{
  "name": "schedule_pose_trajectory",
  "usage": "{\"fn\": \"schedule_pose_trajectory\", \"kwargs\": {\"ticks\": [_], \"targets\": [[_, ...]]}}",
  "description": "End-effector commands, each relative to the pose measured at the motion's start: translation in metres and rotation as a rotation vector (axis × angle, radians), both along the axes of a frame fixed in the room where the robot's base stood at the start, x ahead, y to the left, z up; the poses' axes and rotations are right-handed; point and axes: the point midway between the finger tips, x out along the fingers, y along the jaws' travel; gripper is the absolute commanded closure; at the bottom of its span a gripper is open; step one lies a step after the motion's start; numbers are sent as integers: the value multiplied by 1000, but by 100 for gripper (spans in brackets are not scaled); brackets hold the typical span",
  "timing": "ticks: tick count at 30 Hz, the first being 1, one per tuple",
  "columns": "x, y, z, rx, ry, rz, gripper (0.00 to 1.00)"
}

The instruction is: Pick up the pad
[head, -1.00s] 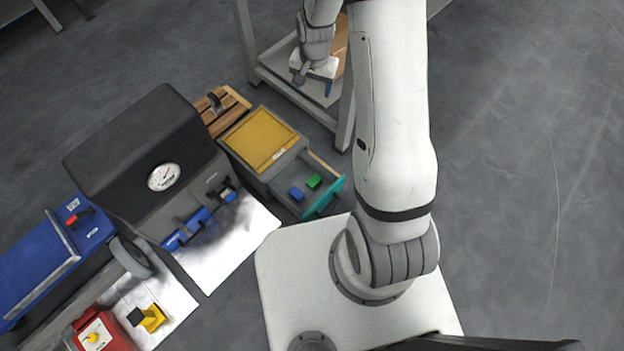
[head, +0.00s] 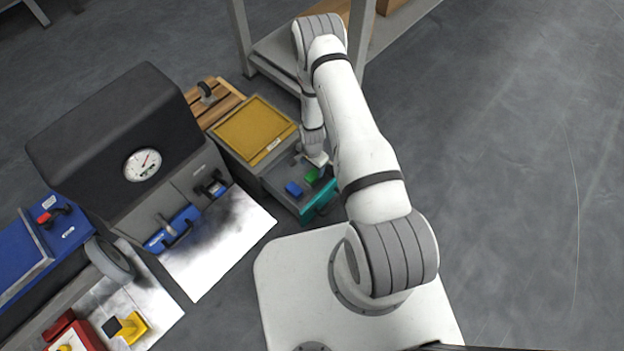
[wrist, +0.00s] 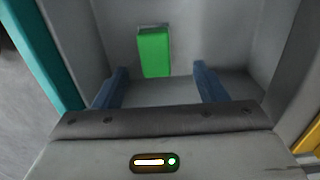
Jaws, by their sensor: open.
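A small green block (head: 311,176) and a blue block (head: 293,189) lie in an open grey drawer with a teal front (head: 319,202). I cannot tell by label which one is the pad. In the wrist view the flat green block (wrist: 154,52) lies ahead of my gripper (wrist: 160,70), roughly between the lines of its two blue fingers. The fingers are apart with nothing held. In the head view my gripper (head: 317,158) is low over the drawer, close to the green block. The blue block is outside the wrist view.
The drawer cabinet has a yellow top (head: 254,130). The drawer's teal front (wrist: 42,50) rises at the left of the wrist view. A wooden slatted piece (head: 213,100), a dark machine with a gauge (head: 142,164) and a shelf frame (head: 272,62) stand nearby. Floor at right is clear.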

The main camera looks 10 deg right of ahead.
Motion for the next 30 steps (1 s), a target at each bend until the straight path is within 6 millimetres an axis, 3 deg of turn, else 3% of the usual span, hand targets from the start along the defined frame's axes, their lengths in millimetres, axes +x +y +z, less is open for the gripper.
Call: {"fn": "schedule_pose_trajectory", "kwargs": {"ticks": [15, 24, 30], "targets": [[-9, -1, -65, 1, 0, 1, 35], [-9, -1, -66, 1, -1, 1, 35], [-9, -1, -66, 1, -1, 1, 51]]}}
